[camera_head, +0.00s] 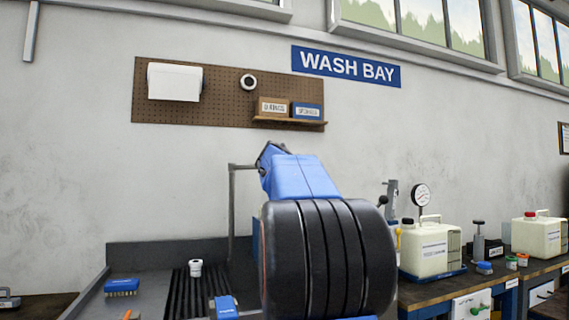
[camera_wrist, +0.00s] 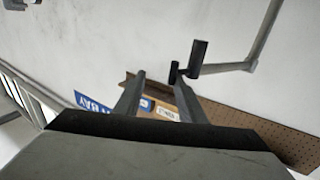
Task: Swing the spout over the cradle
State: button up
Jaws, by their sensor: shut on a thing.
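The spout is a thin grey pipe (camera_head: 232,205) rising behind the sink, with its top arm running right until my blue arm hides it. In the wrist view the spout (camera_wrist: 235,67) comes in from the upper right and ends in a dark upright piece by my right finger. My gripper (camera_wrist: 158,75) is shut on the spout's end, though the exact contact is not clear. In the head view my own arm hides the gripper. A small white fitting (camera_head: 195,268) stands on the dark ribbed rack (camera_head: 180,290) in the sink. I cannot tell which thing is the cradle.
A blue brush (camera_head: 122,287) lies on the sink's left ledge. A pegboard (camera_head: 225,95) with a small shelf hangs on the wall behind. White canisters (camera_head: 424,250) and a gauge (camera_head: 421,195) stand on the right bench. My arm blocks the middle of the head view.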

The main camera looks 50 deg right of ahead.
notch_tip(320, 180, down, 2)
jog(key=shift+a+f+g, duration=0.1)
jog(key=shift+g, duration=0.2)
jog(key=o, duration=1.2)
jog(key=v, duration=0.5)
jog(key=shift+s+a, duration=0.15)
jog(key=shift+a, duration=0.05)
jog(key=v, duration=0.3)
jog(key=shift+d+r, duration=0.1)
jog(key=shift+r, duration=0.2)
jog(key=c, duration=1.2)
jog(key=r+v, duration=0.1)
jog(key=v, duration=0.7)
jog(key=shift+s+a, duration=0.3)
